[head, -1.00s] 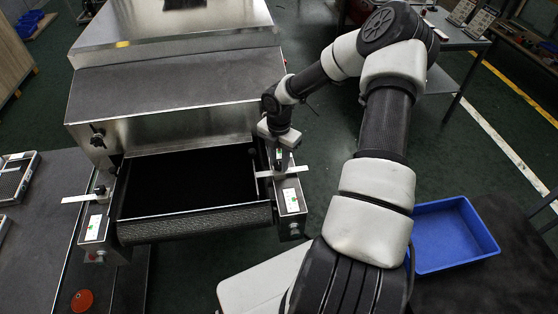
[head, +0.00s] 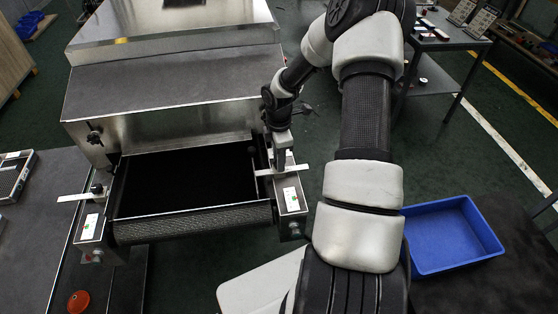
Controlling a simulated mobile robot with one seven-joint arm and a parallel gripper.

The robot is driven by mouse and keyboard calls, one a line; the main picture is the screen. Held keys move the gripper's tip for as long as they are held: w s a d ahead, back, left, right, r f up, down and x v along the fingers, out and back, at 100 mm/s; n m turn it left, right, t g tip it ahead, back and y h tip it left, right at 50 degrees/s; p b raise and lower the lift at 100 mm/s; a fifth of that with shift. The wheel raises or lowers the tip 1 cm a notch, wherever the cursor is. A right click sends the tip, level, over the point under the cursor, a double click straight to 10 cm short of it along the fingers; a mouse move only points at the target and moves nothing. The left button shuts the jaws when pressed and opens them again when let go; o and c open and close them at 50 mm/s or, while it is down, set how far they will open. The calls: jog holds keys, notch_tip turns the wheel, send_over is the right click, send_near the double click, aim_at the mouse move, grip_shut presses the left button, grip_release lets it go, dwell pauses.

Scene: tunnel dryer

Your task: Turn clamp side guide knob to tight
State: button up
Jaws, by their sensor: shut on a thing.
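The tunnel dryer (head: 165,90) stands at the left centre, with its dark belt (head: 190,185) coming out toward me. A right side guide clamp with a flat metal bar (head: 268,172) sits on the right rail, above a white label with red and green marks (head: 291,198). My gripper (head: 281,160) points down at this clamp and is shut on its knob, which is mostly hidden by the fingers. A matching left clamp with a dark knob (head: 97,188) and a metal bar (head: 75,198) sits on the left rail.
A blue bin (head: 455,235) stands at the lower right. A table with small items (head: 440,35) is at the back right. A red-orange round button (head: 79,301) is at the lower left. Open floor lies right of the dryer.

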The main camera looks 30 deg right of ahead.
jog(key=m+b, duration=0.1)
jog(key=m, duration=0.3)
jog(key=shift+m+b, duration=0.3)
jog(key=m+b, duration=0.2)
jog(key=m, duration=0.3)
jog(key=shift+m, duration=0.3)
jog(key=o, duration=1.1)
jog(key=shift+c, duration=0.2)
jog(key=shift+r, duration=0.15)
notch_tip(320, 180, up, 17)
jog(key=shift+p, duration=0.45)
jog(key=shift+r, duration=0.15)
